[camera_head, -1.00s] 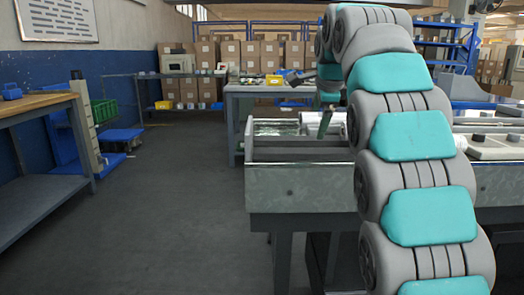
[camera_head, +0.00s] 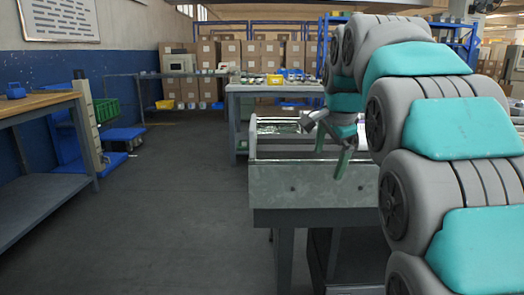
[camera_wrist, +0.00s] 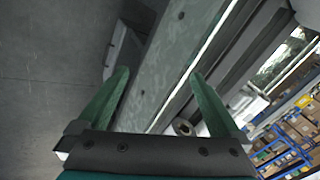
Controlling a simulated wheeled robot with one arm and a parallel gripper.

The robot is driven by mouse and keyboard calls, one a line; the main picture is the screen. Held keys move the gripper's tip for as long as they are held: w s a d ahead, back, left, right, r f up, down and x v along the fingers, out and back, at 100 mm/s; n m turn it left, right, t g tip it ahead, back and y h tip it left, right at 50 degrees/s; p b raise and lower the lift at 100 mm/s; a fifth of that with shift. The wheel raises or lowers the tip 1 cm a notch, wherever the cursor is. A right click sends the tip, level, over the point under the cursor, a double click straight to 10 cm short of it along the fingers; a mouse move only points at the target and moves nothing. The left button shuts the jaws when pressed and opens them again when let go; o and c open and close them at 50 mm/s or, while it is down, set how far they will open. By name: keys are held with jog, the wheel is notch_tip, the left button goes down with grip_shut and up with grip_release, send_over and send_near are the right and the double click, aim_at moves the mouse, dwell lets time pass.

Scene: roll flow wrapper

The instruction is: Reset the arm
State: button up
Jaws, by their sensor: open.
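My arm fills the right side of the head view, with grey and teal links. My gripper (camera_head: 332,152) hangs over the right part of the wrapper machine's grey metal front (camera_head: 305,187). Its two green fingers are apart, with nothing visible between them. In the wrist view my gripper (camera_wrist: 160,74) is open and tilted, with the machine's long metal edge (camera_wrist: 165,65) running behind the fingers. A small round roll-like end (camera_wrist: 183,127) shows near the right finger. Shiny film-like material (camera_head: 280,126) lies in the machine's top; my arm hides much of the rest.
A wooden-topped bench (camera_head: 35,103) stands at the left, with a green crate (camera_head: 106,110) behind it. A table (camera_head: 270,88) with a yellow bin (camera_head: 275,79) stands behind the machine. Stacked cartons (camera_head: 250,52) line the back. The grey floor (camera_head: 180,200) is clear.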

jog(key=s+f+n+g, duration=0.2)
jog(key=s+f+n, duration=0.2)
jog(key=s+f, duration=0.5)
jog(key=s+f+n+g, duration=0.2)
jog(key=s+f+n, duration=0.3)
jog(key=s, duration=1.3)
jog(key=s+f+n+g, duration=0.3)
jog(key=s+f+n, duration=0.2)
jog(key=s+f, duration=0.8)
jog(key=shift+s+a, duration=0.25)
jog(key=shift+a, duration=0.05)
